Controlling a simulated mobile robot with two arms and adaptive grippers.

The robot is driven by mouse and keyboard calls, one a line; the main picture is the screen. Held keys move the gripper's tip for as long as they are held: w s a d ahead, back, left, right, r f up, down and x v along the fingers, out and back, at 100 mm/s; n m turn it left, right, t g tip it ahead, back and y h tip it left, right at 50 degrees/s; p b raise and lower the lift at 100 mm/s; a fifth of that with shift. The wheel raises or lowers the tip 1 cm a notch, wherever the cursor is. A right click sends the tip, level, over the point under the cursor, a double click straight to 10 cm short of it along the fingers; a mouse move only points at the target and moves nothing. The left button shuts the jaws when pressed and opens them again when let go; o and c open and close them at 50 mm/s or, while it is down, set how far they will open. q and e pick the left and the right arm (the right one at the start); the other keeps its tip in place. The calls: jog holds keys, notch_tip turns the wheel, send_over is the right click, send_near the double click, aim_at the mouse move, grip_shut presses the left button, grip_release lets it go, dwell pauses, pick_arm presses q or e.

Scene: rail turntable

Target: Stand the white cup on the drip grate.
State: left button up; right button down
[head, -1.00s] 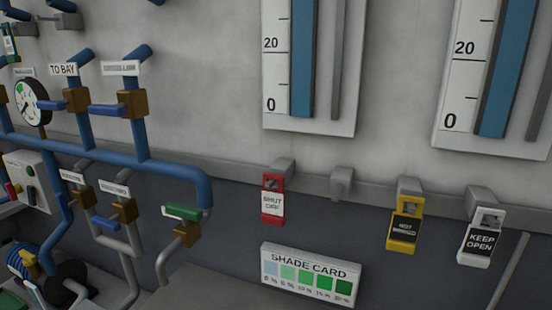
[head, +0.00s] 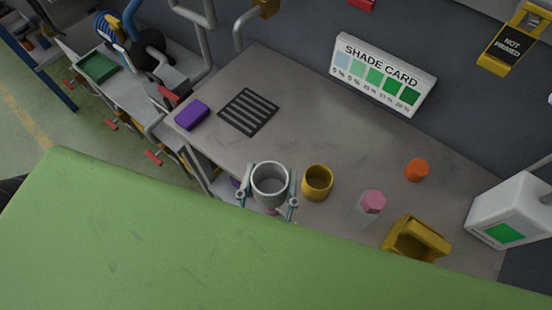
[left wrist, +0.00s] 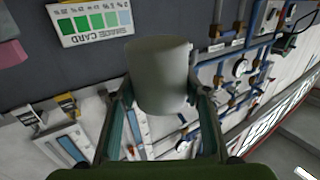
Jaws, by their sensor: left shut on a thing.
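The white cup (head: 270,183) is upright in my left gripper (head: 268,196), near the front edge of the grey bench. The fingers are shut on it, one on each side. In the left wrist view the cup (left wrist: 161,75) sits between the two fingertips (left wrist: 160,95). The drip grate (head: 248,111), dark with pale slots, lies on the bench behind and to the left of the cup; nothing stands on it. I cannot tell how high the cup is above the bench. My right gripper is not in view.
A yellow cup (head: 317,183) is close on the right of the white cup. A purple block (head: 192,114) lies left of the grate. A pink-topped bottle (head: 372,203), an orange piece (head: 417,170) and a yellow bin (head: 416,240) stand farther right. The bench (head: 300,115) behind the cups is clear.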

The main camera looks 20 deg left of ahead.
pick_arm(q)
jog(key=shift+s+d+r, duration=0.35)
jog(key=shift+s, duration=0.1)
jog(key=w+a+f, duration=0.1)
jog(key=w+f, duration=0.2)
jog(key=w, duration=0.1)
jog(key=w+a+f, duration=0.1)
jog(key=w+f, duration=0.2)
jog(key=w, duration=0.1)
jog(key=w+a+f, duration=0.1)
jog(key=w+f, duration=0.2)
jog(key=w, duration=0.1)
jog(key=shift+w+a, duration=0.25)
jog(key=shift+w, duration=0.1)
jog(key=shift+w+a+f, duration=0.1)
jog(key=shift+w+f, duration=0.2)
jog(key=shift+f, duration=0.1)
jog(key=shift+w+f+b, duration=0.15)
jog(key=shift+f+b, duration=0.95)
jog(key=shift+f, duration=0.35)
